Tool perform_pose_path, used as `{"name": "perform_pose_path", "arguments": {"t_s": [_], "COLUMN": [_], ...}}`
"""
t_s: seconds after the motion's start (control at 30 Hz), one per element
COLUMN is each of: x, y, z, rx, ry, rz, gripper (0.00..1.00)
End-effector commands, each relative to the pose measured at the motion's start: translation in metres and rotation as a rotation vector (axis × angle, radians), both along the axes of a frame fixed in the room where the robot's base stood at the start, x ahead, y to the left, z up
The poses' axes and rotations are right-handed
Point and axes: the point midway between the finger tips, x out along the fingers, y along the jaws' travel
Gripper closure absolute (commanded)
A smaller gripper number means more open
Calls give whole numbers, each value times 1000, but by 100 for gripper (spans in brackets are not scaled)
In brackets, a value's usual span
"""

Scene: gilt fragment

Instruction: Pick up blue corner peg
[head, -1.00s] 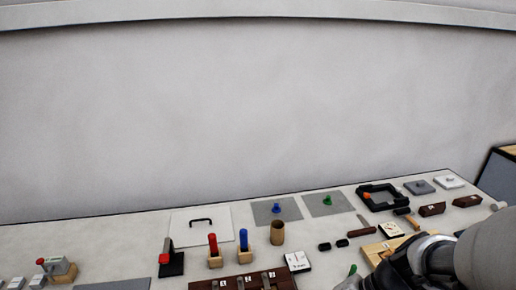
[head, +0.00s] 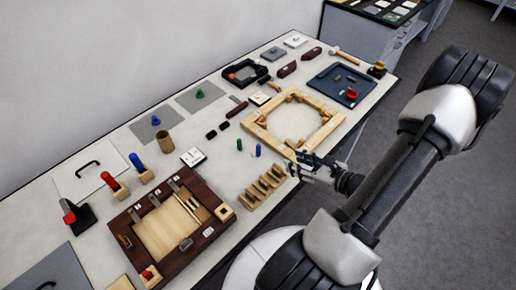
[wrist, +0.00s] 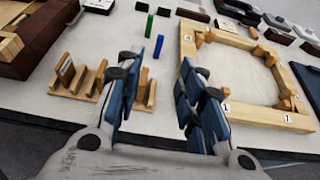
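The blue corner peg (head: 258,150) is a small blue peg standing upright on the pale bench, between the wooden frame and the slotted wooden rack. A similar green peg (head: 239,144) stands just beyond it. In the wrist view the blue peg (wrist: 145,50) shows beside the left finger, with the green peg (wrist: 149,22) behind it. My gripper (head: 301,164) is over the bench's near edge, to the right of the blue peg and apart from it. In the wrist view my gripper (wrist: 171,58) has its fingers spread with nothing between them.
The octagonal wooden frame (head: 255,123) lies to the right of the pegs, and the slotted wooden rack (head: 250,200) stands nearer me. A dark wooden tray (head: 128,241) is at left. Two small black blocks (head: 211,135) lie beyond the pegs. Bare bench surrounds the pegs.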

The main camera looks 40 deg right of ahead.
Motion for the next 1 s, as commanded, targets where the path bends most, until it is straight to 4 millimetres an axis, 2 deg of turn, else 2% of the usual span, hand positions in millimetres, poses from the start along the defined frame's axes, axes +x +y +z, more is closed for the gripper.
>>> {"name": "perform_pose_path", "arguments": {"t_s": [0.4,0.53,0.77,1.0], "x": [82,98,112,145], "y": [9,10,9,9], "z": [-36,-41,-47,-61], "rx": [-1,-2,-2,-3], "ry": [0,0,0,0], "rz": [12,11,10,12], "gripper": [65,65,65,65]}}
